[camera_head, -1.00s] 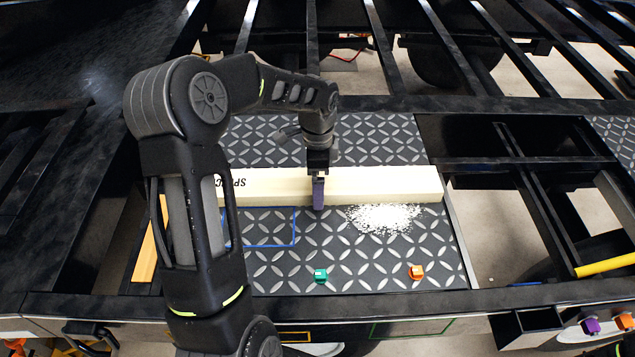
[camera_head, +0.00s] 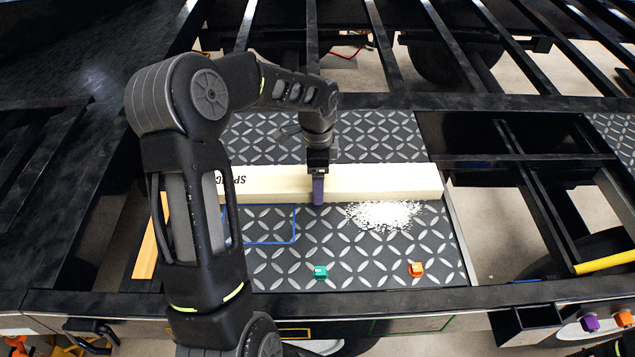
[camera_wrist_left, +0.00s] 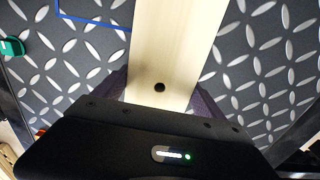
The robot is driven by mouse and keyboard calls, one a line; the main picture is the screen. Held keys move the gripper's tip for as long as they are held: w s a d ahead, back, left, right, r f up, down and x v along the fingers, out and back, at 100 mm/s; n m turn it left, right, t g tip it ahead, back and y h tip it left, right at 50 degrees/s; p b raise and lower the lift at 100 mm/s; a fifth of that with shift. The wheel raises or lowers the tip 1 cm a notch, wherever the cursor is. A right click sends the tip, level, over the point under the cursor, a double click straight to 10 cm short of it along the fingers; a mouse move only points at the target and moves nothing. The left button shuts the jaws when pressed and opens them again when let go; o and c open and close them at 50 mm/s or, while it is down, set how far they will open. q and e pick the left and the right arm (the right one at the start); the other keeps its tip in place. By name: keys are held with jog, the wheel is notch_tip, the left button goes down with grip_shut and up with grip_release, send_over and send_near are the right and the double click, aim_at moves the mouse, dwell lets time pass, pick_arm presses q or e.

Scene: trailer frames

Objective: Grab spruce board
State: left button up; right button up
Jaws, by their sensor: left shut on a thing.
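The spruce board (camera_head: 385,182) is a long pale beam with black lettering near its left end. It lies across the diamond-plate deck in the head view, and my arm hides part of its left end. My left gripper (camera_head: 318,190) reaches down over the board's middle, with a purple finger on its near side. In the left wrist view the board (camera_wrist_left: 175,50) runs between the two purple fingers, and a dark round spot shows on its face. The left gripper is shut on the board. I cannot tell whether the board is clear of the deck. My right gripper is not in view.
A pile of white chips (camera_head: 385,214) lies just in front of the board. A green block (camera_head: 320,272) and an orange block (camera_head: 416,269) sit near the deck's front edge. A blue outline (camera_head: 270,242) marks the deck. Black frame bars and open gaps surround the plate.

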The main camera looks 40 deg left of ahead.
pick_arm(q)
jog(key=c, duration=1.4)
jog(key=shift+w+r, duration=0.1)
jog(key=shift+r, duration=0.05)
notch_tip(320, 180, up, 10)
jog(key=shift+f+b, duration=0.1)
jog(key=shift+b, duration=0.75)
